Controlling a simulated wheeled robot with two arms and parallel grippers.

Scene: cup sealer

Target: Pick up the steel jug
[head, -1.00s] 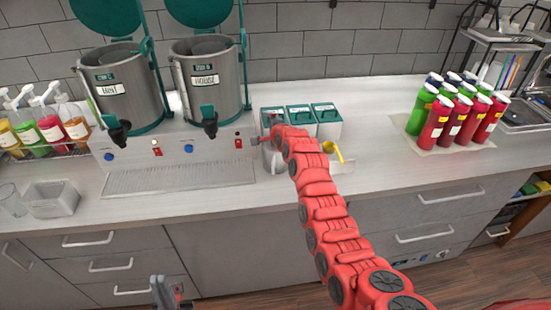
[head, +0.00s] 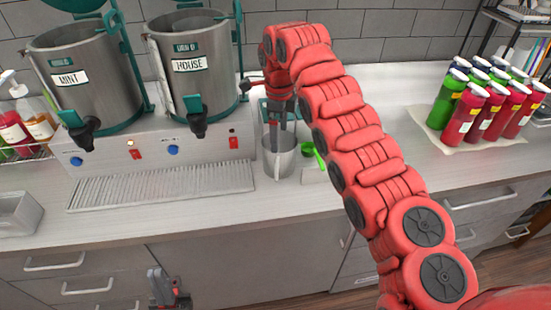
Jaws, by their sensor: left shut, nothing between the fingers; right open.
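The steel jug (head: 283,163) stands upright on the counter, just right of the drip tray, with its handle toward the front. My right gripper (head: 276,137) points down at the jug's mouth from above. Its jaws are open, and a finger overlaps the jug's rim. I cannot tell whether the finger is inside the jug or touching it. The gripper and arm hide part of the jug's top. My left gripper (head: 168,292) is low at the bottom of the view, in front of the drawers, shut and empty.
A dispenser with two steel tanks (head: 190,75) and a drip tray (head: 160,186) stands left of the jug. A green scoop (head: 313,153) is close on its right. Bottles (head: 465,112) stand on a mat at the right. The front counter strip (head: 200,222) is clear.

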